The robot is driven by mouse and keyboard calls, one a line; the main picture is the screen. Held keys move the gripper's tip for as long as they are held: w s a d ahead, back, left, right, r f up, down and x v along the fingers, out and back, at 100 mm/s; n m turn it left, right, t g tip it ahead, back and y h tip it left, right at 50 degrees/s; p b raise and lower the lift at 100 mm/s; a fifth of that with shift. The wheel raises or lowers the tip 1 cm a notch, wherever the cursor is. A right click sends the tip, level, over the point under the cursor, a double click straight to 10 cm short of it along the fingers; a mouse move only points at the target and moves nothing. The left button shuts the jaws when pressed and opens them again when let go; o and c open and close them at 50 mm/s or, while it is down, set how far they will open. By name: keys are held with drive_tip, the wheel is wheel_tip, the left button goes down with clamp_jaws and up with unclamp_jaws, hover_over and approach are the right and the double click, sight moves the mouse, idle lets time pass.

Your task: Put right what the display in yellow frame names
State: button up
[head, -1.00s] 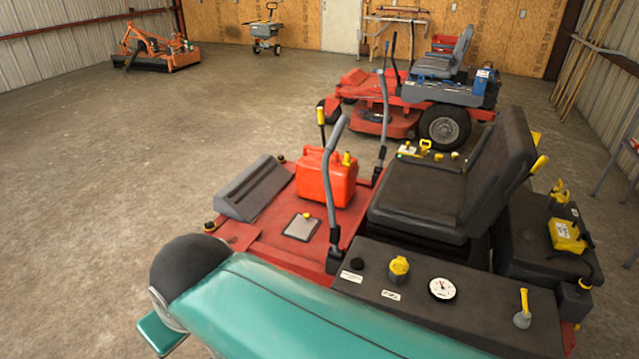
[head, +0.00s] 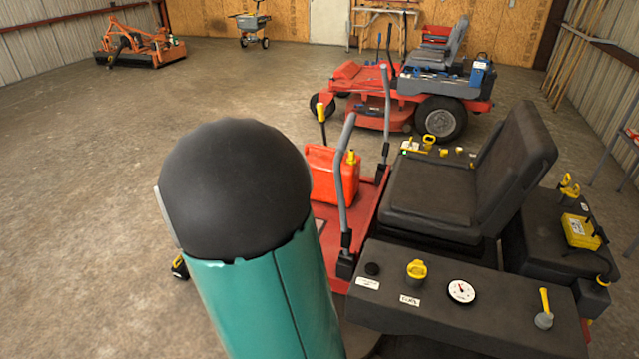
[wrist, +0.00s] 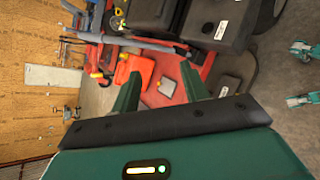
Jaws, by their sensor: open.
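A red mower (head: 335,225) with a black seat (head: 430,195) stands in front of me. A red fuel can (head: 331,175) sits upright on its deck. Its side console carries a yellow cap (head: 416,270), a round white gauge (head: 461,291) and a yellow-handled lever (head: 544,308). A yellow-framed unit (head: 580,232) sits at the rear; I cannot read its display. My gripper (wrist: 160,86) is open and empty in the wrist view, with the fuel can (wrist: 133,70) and a grey deck plate (wrist: 166,88) beyond its fingers. My arm hides much of the front deck in the head view.
A second red mower (head: 415,90) stands behind. An orange implement (head: 140,45) and a spreader (head: 252,28) are at the back. Long poles (head: 580,50) lean at the right wall. Open floor (head: 90,180) lies to the left.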

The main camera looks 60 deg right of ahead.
drive_tip(key=d+f+n+t+h, duration=0.1)
drive_tip(key=d+f+n+h, duration=0.2)
drive_tip(key=d+f+n, duration=0.6)
drive_tip(key=d+f+n+t+h, duration=0.2)
drive_tip(key=d+f+n+h, duration=0.2)
drive_tip(key=d+f, duration=0.55)
drive_tip(key=d+r, duration=0.2)
drive_tip(key=d, duration=1.3)
drive_tip(key=shift+d+r, duration=0.35)
drive_tip(key=shift+d, duration=0.05)
clamp_jaws()
